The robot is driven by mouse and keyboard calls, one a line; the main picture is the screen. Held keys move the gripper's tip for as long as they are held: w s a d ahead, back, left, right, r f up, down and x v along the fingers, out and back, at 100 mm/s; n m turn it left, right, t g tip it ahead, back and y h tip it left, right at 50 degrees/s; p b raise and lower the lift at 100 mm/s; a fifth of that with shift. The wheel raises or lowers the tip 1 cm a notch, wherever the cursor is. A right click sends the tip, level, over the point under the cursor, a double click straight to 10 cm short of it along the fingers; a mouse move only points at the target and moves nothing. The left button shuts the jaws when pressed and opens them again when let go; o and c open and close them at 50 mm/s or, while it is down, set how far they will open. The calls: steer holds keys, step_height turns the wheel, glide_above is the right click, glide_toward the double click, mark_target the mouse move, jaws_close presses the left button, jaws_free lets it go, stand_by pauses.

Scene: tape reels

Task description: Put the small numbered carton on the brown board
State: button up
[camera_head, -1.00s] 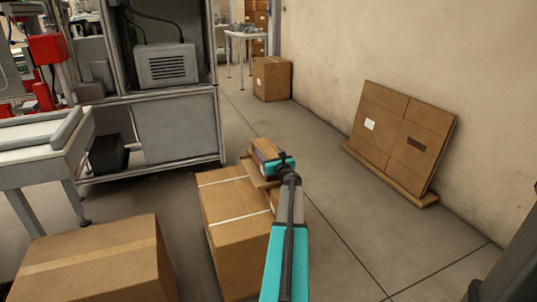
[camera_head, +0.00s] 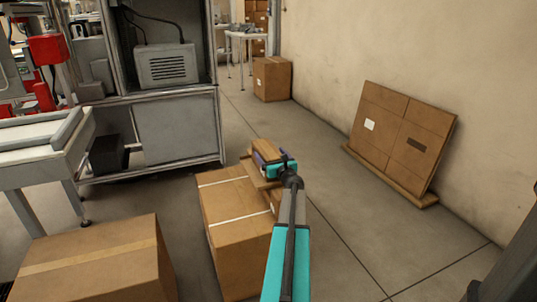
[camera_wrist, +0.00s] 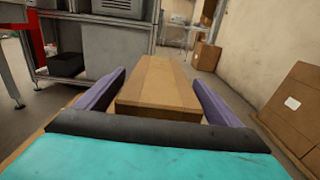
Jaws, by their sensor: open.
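A small brown carton (camera_head: 267,147) sits on top of the stack in front of me, and no number on it can be read. In the wrist view the carton (camera_wrist: 157,84) lies lengthwise between the two purple fingers. My gripper (camera_head: 268,160) is open around its near end, with a gap at the right finger; contact at the left is unclear. A flat brown surface, apparently the brown board (camera_head: 258,178), shows under the carton and gripper. It also shows in the wrist view (camera_wrist: 62,107). My gripper's teal body hides much of it.
A large strapped carton (camera_head: 234,212) stands left of my arm, with another carton (camera_head: 95,262) at the lower left. A grey machine cabinet (camera_head: 178,125) is behind. Flattened cartons (camera_head: 403,140) lean on the right wall. The floor between is clear.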

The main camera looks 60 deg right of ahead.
steer(key=shift+p+v, duration=0.5)
steer(key=shift+v, duration=4.55)
